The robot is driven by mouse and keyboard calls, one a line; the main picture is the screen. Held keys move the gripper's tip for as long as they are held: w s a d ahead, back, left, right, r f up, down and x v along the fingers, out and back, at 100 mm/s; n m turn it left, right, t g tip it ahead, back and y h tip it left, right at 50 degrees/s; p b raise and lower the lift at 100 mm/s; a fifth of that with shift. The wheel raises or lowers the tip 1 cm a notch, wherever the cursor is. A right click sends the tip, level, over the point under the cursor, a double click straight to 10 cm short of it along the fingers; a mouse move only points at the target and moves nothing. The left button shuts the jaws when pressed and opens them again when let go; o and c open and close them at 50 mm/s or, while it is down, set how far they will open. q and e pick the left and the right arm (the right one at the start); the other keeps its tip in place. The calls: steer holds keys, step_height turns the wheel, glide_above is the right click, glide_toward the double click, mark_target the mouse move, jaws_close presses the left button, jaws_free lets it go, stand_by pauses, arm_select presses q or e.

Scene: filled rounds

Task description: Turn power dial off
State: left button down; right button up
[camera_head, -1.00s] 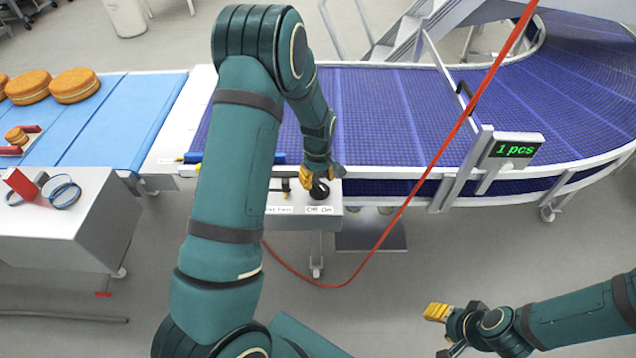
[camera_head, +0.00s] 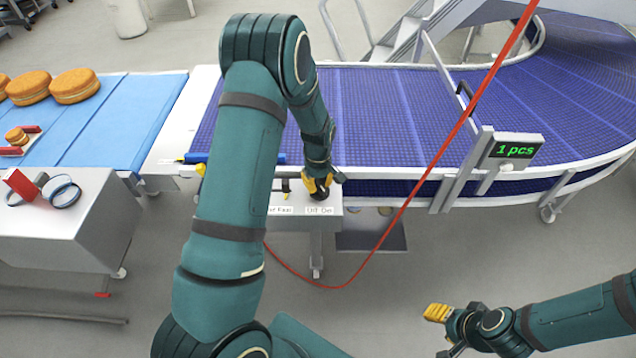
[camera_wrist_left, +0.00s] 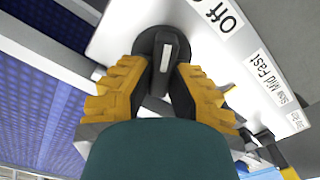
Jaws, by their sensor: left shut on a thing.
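The power dial (camera_wrist_left: 165,62) is a round black knob with a grey bar, on a light control panel (camera_wrist_left: 110,35). In the left wrist view, the yellow fingers of my left gripper (camera_wrist_left: 165,85) sit on both sides of the dial, shut on it. The "Off" label (camera_wrist_left: 217,14) is beside the dial; "On" is not readable there. In the head view, my left gripper (camera_head: 318,187) is at the panel and mostly covers the dial. The "Off On" label (camera_head: 320,211) shows below it. My right gripper (camera_head: 440,325) is at lower right, away from the panel; its opening is unclear.
A speed label (camera_wrist_left: 268,75) lies beside the "Off" label on the same panel. The purple conveyor (camera_head: 385,115) runs behind the panel. A red cable (camera_head: 425,165) hangs right of my left gripper. Round cakes (camera_head: 75,85) sit at left.

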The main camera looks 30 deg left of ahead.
arm_select(q)
steer(key=shift+f+m, duration=0.1)
steer(key=shift+m, duration=0.2)
steer(key=shift+d+m+b, duration=0.1)
steer(key=shift+m+b, duration=0.45)
steer(key=shift+m, duration=0.35)
steer(key=m+b, duration=0.1)
steer(key=m, duration=0.2)
steer(key=shift+d+f+m, duration=0.1)
steer(key=shift+m, duration=0.2)
steer(key=m, duration=0.2)
steer(key=m+b, duration=0.1)
steer(key=m, duration=0.2)
steer(key=shift+w+d+m, duration=0.1)
steer(key=shift+d+m, duration=0.1)
steer(key=shift+m, duration=0.4)
steer(key=c, duration=0.9)
jaws_free()
steer(key=shift+w, duration=0.1)
